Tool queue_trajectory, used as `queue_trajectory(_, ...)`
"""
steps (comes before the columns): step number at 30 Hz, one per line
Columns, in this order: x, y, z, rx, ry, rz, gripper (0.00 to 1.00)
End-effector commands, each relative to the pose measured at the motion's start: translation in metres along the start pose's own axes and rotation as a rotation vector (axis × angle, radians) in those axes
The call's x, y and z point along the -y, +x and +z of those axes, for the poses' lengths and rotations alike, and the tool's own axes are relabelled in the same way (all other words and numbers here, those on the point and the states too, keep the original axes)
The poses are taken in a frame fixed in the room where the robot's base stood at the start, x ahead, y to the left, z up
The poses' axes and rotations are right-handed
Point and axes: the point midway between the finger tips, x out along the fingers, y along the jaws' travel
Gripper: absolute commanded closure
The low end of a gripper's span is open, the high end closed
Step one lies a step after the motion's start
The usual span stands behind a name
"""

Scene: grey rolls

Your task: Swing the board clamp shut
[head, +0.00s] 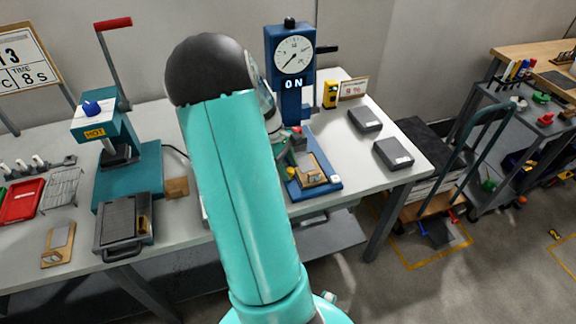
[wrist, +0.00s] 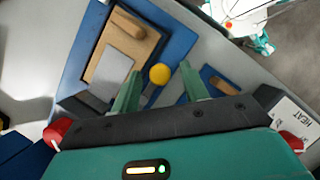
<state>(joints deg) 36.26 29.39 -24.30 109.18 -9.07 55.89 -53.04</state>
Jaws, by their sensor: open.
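In the wrist view, the fingers of my gripper (wrist: 160,71) are apart, with a yellow ball knob (wrist: 160,75) showing between their tips. I cannot tell whether they touch it. The knob, seemingly the clamp's, also shows in the head view (head: 291,172). Beside it a tan board (wrist: 103,60) with a grey plate (wrist: 110,72) and a brown bar (wrist: 134,23) lies on a blue base (wrist: 77,62). In the head view the blue base (head: 326,186) sits below a blue dial column (head: 291,103) reading ON. My arm hides part of it, and the clamp's arm is not clear.
A teal press (head: 108,130) with a red-tipped lever stands on the left of the table. A yellow device (head: 330,95) and dark boxes (head: 365,118) lie to the right. A cart (head: 430,190) stands beyond the table's right edge.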

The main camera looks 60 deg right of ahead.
Motion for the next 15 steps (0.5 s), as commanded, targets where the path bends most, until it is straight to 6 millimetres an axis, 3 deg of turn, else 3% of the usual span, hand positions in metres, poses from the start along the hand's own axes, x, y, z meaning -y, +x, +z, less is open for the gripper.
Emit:
queue_trajectory(7, 0.0, 0.0005, -0.0002, -0.001, 0.0, 0.0, 0.57)
queue_trajectory(13, 0.0001, 0.0003, -0.0003, 0.0, 0.0, 0.0, 0.97)
queue_trajectory(15, 0.0001, 0.0003, -0.0003, 0.0, 0.0, 0.0, 1.0)
